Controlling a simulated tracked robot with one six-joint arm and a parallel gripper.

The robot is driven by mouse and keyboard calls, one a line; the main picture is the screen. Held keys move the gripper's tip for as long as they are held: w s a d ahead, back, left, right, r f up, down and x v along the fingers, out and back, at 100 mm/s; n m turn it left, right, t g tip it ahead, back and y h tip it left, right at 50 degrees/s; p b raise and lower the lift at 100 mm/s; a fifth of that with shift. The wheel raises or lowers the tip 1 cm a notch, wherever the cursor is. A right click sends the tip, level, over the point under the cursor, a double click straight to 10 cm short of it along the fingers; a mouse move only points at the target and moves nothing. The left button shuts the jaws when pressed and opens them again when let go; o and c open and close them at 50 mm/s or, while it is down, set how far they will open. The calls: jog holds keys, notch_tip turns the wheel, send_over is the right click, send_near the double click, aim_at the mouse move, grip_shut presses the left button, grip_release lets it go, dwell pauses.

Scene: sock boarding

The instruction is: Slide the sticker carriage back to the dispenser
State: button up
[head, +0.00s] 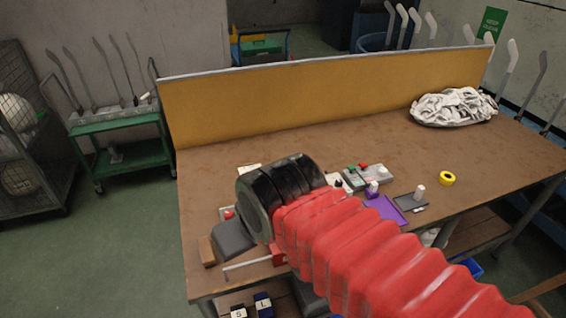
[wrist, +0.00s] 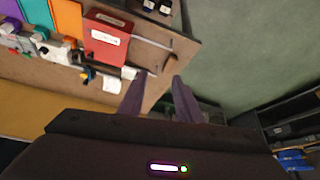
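A red block with a white label (wrist: 105,38) sits on the table in the wrist view, with a thin pale rail (wrist: 150,42) running from it toward the table edge. In the head view, part of the red block (head: 278,256) and the rail (head: 247,265) show beside my arm. I cannot tell for sure which part is the sticker carriage and which the dispenser. My gripper (wrist: 158,75) is open, its two dark fingers apart with nothing between them, near the table's edge and apart from the red block. In the head view my arm hides its fingers.
A brown block (head: 206,251) lies at the left table edge. Small devices, a purple tray (head: 385,207) and a dark tray (head: 405,203) lie beyond my arm. A yellow tape roll (head: 447,178) and white cloth pile (head: 453,106) are right. An orange-brown panel (head: 310,95) closes the back.

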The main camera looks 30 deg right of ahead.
jog(key=shift+o, duration=0.5)
jog(key=w+d+r+g, duration=0.1)
jog(key=w+d+r, duration=0.2)
jog(key=w+d, duration=0.45)
jog(key=w+d+r+g, duration=0.2)
jog(key=w+d+r, duration=0.2)
jog(key=w, duration=0.7)
jog(key=w+d+f+g, duration=0.1)
jog(key=w+d+f, duration=0.4)
jog(key=d, duration=0.4)
jog(key=w+d+f+g, duration=0.1)
jog(key=w+d+f, duration=0.3)
jog(key=w+d, duration=0.4)
jog(key=shift+d+f+g, duration=0.3)
jog(key=shift+d+f, duration=0.1)
jog(key=shift+d, duration=0.25)
